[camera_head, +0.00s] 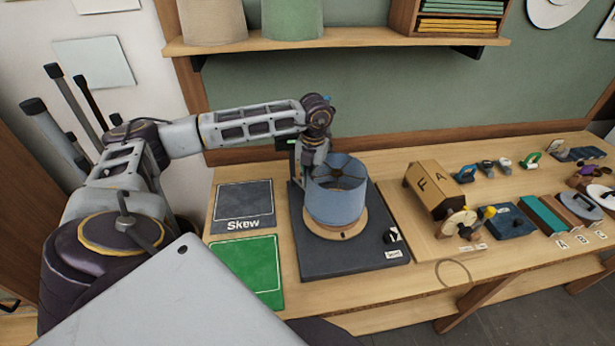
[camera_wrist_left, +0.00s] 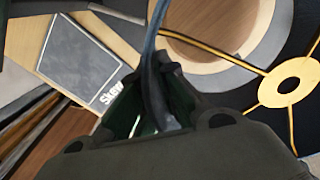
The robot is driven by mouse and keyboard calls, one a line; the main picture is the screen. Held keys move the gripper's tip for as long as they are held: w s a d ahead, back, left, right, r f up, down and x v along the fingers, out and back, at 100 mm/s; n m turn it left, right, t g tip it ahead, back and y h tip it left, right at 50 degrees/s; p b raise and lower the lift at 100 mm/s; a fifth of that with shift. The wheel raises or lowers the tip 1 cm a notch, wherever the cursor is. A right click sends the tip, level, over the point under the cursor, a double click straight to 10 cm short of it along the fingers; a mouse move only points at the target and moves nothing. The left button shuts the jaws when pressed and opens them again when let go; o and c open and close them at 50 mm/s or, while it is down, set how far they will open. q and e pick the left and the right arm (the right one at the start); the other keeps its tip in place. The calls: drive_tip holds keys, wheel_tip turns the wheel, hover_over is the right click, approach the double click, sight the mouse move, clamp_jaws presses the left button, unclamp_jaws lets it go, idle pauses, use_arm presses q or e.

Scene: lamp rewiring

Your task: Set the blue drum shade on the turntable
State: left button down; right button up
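The blue drum shade (camera_head: 338,198) is upright over the round wooden turntable (camera_head: 334,231), which sits on a dark square base. I cannot tell whether its lower rim touches the disc or hovers just above it. My left gripper (camera_head: 305,176) reaches down at the shade's back-left rim. In the left wrist view its fingers (camera_wrist_left: 158,72) close on the shade's thin wall (camera_wrist_left: 154,45), with the yellow ring fitting (camera_wrist_left: 289,90) to the right and the wooden disc (camera_wrist_left: 212,22) below. My right gripper is in neither view.
A grey "Skew" card (camera_head: 243,202) and a green card (camera_head: 250,268) lie left of the base. A small knob (camera_head: 391,236) is at its front right. A wooden box (camera_head: 433,186) and several small parts fill the right. A shelf (camera_head: 340,38) hangs behind.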

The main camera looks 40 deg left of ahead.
use_arm(q)
drive_tip(key=shift+w+d+n, duration=0.2)
drive_tip(key=shift+d+n, duration=0.05)
drive_tip(key=shift+n, duration=0.55)
drive_tip(key=shift+n, duration=0.4)
drive_tip(key=shift+f, duration=0.15)
drive_tip(key=shift+f+b, duration=1.9)
drive_tip(key=shift+f, duration=1.15)
drive_tip(key=shift+f+b, duration=0.3)
drive_tip(key=shift+b, duration=0.2)
idle(0.7)
drive_tip(key=c, duration=2.2)
unclamp_jaws()
